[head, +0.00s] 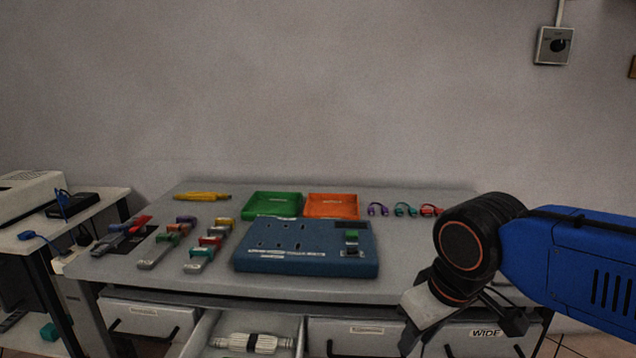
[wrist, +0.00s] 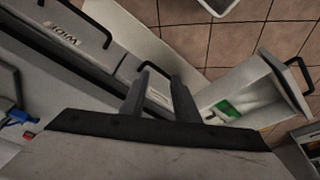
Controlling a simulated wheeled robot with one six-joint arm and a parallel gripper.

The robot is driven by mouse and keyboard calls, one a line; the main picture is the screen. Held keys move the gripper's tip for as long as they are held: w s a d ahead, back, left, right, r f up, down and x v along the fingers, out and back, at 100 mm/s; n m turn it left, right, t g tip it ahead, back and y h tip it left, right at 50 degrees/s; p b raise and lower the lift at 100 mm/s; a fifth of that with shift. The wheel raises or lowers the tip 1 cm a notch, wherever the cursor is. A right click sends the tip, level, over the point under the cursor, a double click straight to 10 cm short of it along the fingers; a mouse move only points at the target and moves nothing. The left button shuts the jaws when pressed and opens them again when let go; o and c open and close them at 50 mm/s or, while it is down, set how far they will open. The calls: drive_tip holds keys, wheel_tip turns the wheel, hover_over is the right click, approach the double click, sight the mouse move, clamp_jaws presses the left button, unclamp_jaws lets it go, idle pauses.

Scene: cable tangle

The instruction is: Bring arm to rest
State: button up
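My arm reaches in from the right in the head view, its blue link and black wrist joint in front of the table's right end. My gripper (wrist: 159,80) shows in the wrist view with its two dark fingers apart and nothing between them. It hangs near the drawer fronts, over a strip of tiled floor. In the head view the grey gripper body is partly seen below the wrist joint, and its fingertips are hard to make out there.
The grey table (head: 420,240) holds a blue panel box (head: 305,262), a green tray (head: 272,214), an orange tray (head: 332,215) and several cables. An open drawer (head: 205,335) holds a white bundle.

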drive_tip(key=s+d+f+m, duration=0.1)
drive_tip(key=d+f+m, duration=0.1)
drive_tip(key=d, duration=0.4)
drive_tip(key=s+d+f+m+t+h, duration=0.1)
drive_tip(key=s+d+f+m, duration=0.1)
drive_tip(key=d, duration=0.3)
drive_tip(key=shift+s+d+f+m+t, duration=0.3)
drive_tip(key=shift+d+f+m, duration=0.1)
drive_tip(key=shift+m, duration=0.3)
